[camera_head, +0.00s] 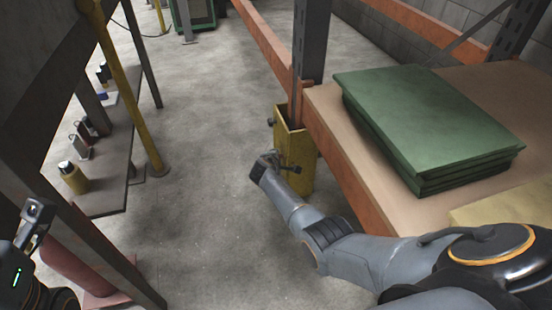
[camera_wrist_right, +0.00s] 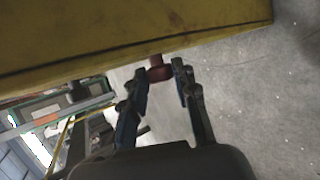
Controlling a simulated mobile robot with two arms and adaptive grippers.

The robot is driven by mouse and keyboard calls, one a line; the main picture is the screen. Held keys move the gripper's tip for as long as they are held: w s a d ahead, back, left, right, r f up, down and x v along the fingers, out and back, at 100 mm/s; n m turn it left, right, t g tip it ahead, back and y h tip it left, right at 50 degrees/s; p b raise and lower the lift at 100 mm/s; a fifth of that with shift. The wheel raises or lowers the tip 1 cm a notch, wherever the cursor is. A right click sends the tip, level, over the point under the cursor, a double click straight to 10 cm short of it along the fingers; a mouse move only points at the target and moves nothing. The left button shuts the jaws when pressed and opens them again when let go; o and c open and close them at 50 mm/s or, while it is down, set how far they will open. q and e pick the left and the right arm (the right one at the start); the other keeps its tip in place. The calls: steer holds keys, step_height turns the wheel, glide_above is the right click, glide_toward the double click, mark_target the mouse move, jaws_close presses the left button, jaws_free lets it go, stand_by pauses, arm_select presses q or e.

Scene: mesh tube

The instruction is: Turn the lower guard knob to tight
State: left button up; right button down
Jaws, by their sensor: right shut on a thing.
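The yellow guard (camera_head: 298,145) stands around the foot of the rack upright. An upper knob (camera_head: 271,121) sticks out on its left side, high up. My right gripper (camera_head: 280,163) is low at the guard's near left side. In the right wrist view, its fingertips (camera_wrist_right: 160,72) are closed around the reddish lower guard knob (camera_wrist_right: 157,70) beside the yellow guard wall (camera_wrist_right: 130,35). The gripper hides this knob in the head view. The knob's setting cannot be read. My left gripper (camera_head: 38,212) is at the lower left, away from the guard; its opening is unclear.
Green boards (camera_head: 430,120) lie stacked on the rack's wooden shelf (camera_head: 330,115), with an orange beam (camera_head: 345,170) along its edge. A low shelf (camera_head: 112,180) with bottles stands at the left. The concrete floor (camera_head: 205,130) between is clear.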

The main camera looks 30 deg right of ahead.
steer(key=shift+s+d, duration=0.1)
steer(key=c, duration=1)
jaws_free()
steer(key=v, duration=1.2)
